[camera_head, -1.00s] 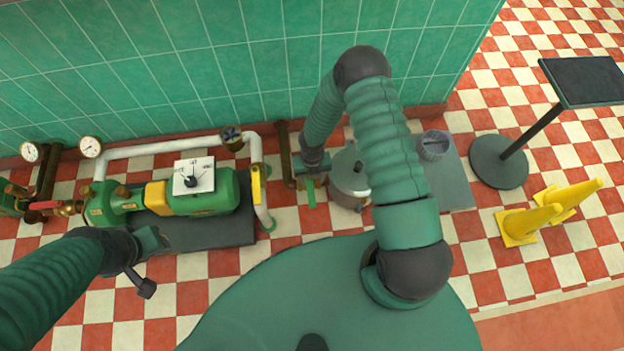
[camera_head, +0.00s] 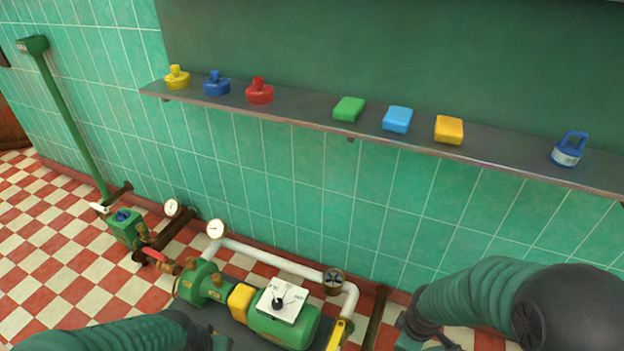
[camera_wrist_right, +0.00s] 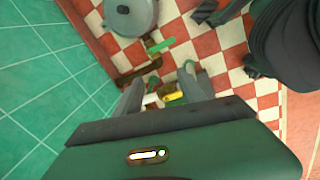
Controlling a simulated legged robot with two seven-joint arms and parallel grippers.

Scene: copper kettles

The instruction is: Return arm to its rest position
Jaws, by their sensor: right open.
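My right arm (camera_head: 530,300) is at the lower right of the head view, its gripper (camera_head: 425,338) cut off by the bottom edge. In the right wrist view, this gripper (camera_wrist_right: 160,88) has its two fingers apart, with nothing held between them. A yellow piece and the checkered floor show beyond the fingers. My left arm (camera_head: 120,335) runs along the bottom edge of the head view. Its end lies in front of the green pump (camera_head: 285,318), and its jaws are not clear.
A wall shelf (camera_head: 300,120) holds yellow, blue and red lidded items, coloured blocks and a blue-handled item (camera_head: 570,150). Gauges (camera_head: 216,229) and a white pipe (camera_head: 270,260) stand by the wall. A grey pot (camera_wrist_right: 130,15) shows in the wrist view. Open floor lies left.

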